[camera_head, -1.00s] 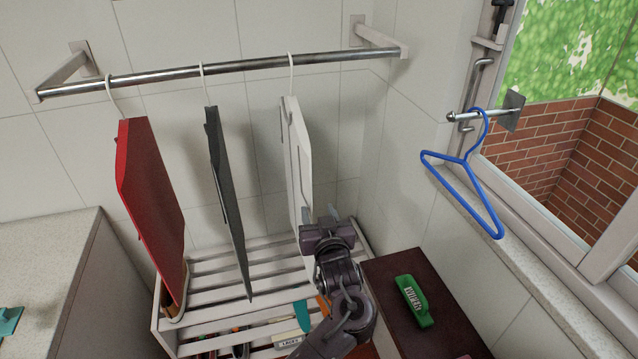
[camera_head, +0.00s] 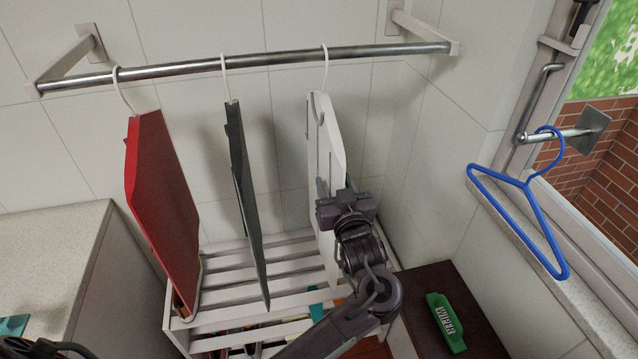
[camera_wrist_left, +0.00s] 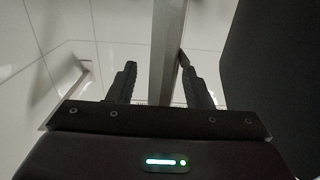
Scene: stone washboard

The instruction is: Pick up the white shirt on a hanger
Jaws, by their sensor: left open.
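The white shirt on a hanger (camera_head: 326,135) hangs edge-on from the metal rail, rightmost of three garments. Its white hook (camera_head: 325,67) loops over the rail. My left gripper (camera_head: 336,188) is at the shirt's near edge, partway down, and hides part of it. In the left wrist view, the white shirt's edge (camera_wrist_left: 166,50) stands between the two open fingers of my left gripper (camera_wrist_left: 162,82). It looks closer to the right finger; I cannot tell whether they touch. My right gripper is not in view.
A dark grey garment (camera_head: 247,200) hangs left of the white shirt, and a red one (camera_head: 160,200) further left. A white slatted rack (camera_head: 215,263) stands below. A blue hanger (camera_head: 520,183) hangs at right.

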